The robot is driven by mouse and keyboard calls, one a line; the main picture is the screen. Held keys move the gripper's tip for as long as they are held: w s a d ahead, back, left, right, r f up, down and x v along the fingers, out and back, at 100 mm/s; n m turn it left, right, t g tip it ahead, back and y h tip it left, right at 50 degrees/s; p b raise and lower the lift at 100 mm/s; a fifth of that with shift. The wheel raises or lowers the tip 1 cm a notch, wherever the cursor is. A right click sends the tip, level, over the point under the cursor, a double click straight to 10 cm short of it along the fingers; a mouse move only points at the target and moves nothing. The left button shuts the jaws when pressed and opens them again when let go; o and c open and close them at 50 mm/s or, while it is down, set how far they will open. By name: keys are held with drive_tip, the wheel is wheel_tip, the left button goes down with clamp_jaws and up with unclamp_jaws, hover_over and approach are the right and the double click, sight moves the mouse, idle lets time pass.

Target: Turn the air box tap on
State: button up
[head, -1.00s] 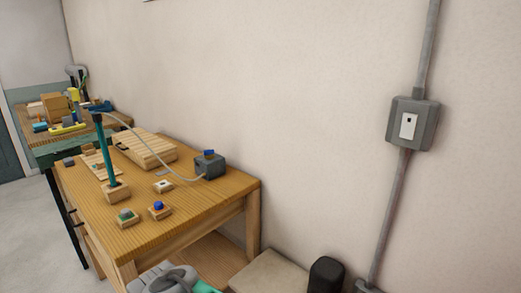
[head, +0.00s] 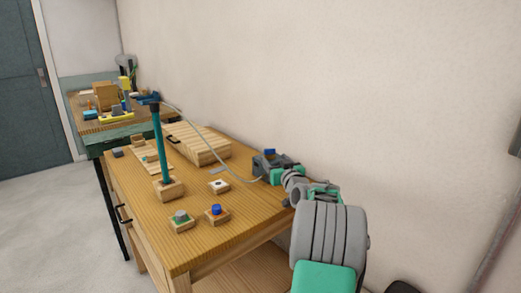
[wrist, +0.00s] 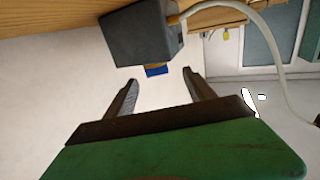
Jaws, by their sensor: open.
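The air box (head: 272,162) is a small dark grey box at the right end of the wooden table, against the wall. Its blue tap (head: 270,152) sits on top. In the wrist view the box (wrist: 142,36) appears upside down, with the blue tap (wrist: 156,70) just ahead of my fingertips. My gripper (wrist: 160,77) is open and empty, with the tap roughly between the lines of its two fingers but apart from them. In the head view my arm reaches in from the lower right and its end partly hides the box.
A slatted wooden case (head: 203,144) and small blocks with coloured knobs (head: 217,214) stand on the table (head: 200,250). The wall is close behind the box.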

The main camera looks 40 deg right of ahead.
sight(270, 151)
drive_tip(key=x, duration=0.8)
drive_tip(key=shift+s+d+r, duration=0.15)
drive_tip(key=shift+d+r, duration=0.1)
drive_tip(key=shift+d, duration=0.15)
